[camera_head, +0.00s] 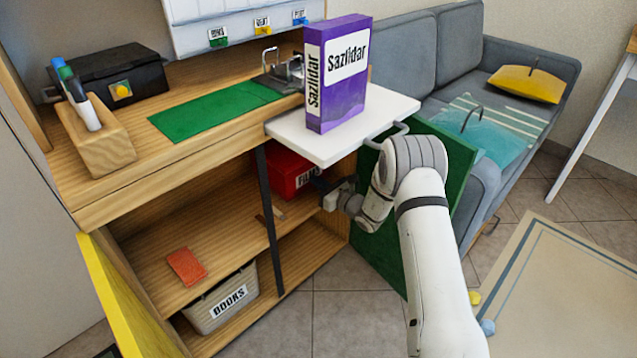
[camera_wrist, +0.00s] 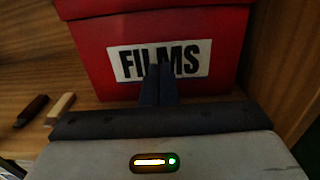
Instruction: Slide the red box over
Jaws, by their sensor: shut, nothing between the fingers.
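The red box (camera_head: 288,172) stands on the upper shelf inside the cabinet, in its right compartment, and carries a white label reading FILMS. In the wrist view the red box (camera_wrist: 215,85) fills the upper middle, straight ahead of my gripper. My gripper (camera_wrist: 158,70) is shut and empty, its dark fingertips overlapping the label. I cannot tell whether the tips touch the box. In the head view my gripper (camera_head: 322,184) reaches into the compartment from the right, and its fingers are mostly hidden. The white pull-out board above hides the top of the box.
A dark post (camera_head: 268,220) divides the cabinet front. A dark object (camera_wrist: 32,110) and a pale block (camera_wrist: 61,108) lie on the shelf left of the box. The green door (camera_head: 385,258) stands open beside my arm. A purple carton (camera_head: 345,95) stands on the white board (camera_head: 290,130).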

